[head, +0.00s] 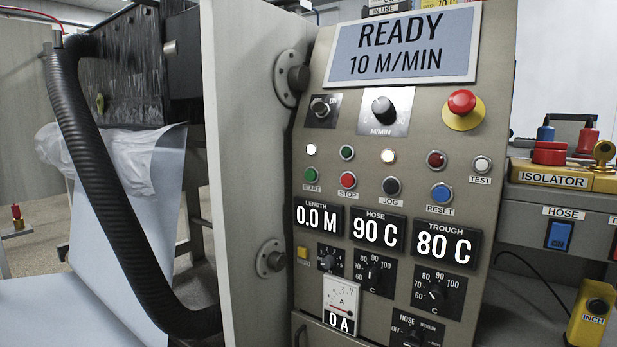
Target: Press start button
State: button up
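The control panel (405,140) stands upright in the middle of the head view, tilted slightly in the picture. The green start button (311,175) is at the panel's left, above a START label. The red stop button (348,180) is just to its right, followed by the dark jog button (391,186). A white lamp (311,149) is lit above the start button. The display (402,48) reads READY, 10 M/MIN. The length readout (318,217) shows 0.0 M. My gripper is not in view.
A hinged grey door (245,130) stands at the panel's left edge. A black corrugated hose (97,165) hangs farther left beside pale sheet material (125,225). A red emergency knob (461,102) projects at upper right. A yellow isolator (560,178) sits right of the panel.

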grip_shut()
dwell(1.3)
